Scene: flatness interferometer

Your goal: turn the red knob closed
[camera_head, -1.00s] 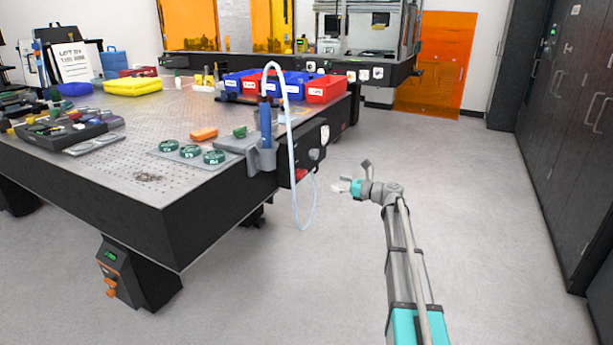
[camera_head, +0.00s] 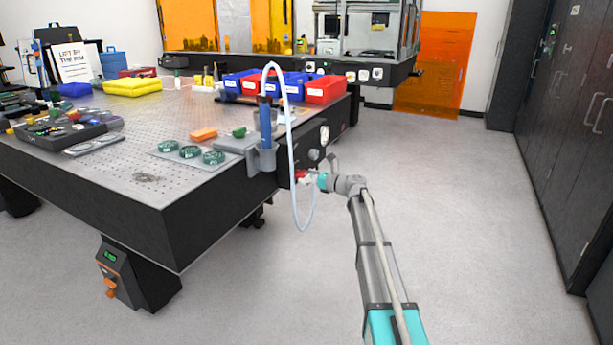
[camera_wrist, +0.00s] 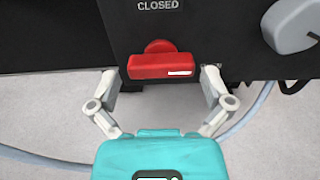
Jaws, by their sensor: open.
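The red knob (camera_wrist: 160,65) is on a black panel at the edge of the table, below the printed word CLOSED, in the wrist view. Its bar lies level, with a white mark near its right end. My gripper (camera_wrist: 160,80) is open, with one finger on each side of the bar; whether the fingers touch it I cannot tell. In the head view the red knob (camera_head: 301,175) shows small beside the table's corner, with my gripper (camera_head: 309,178) close against it and partly covering it.
A grey knob (camera_wrist: 292,25) is on the panel to the right. A pale hose (camera_head: 294,185) loops down from a blue-handled tool (camera_head: 266,122) in a grey holder, close to my gripper. The optical table (camera_head: 130,150) stands left; the floor to the right is clear.

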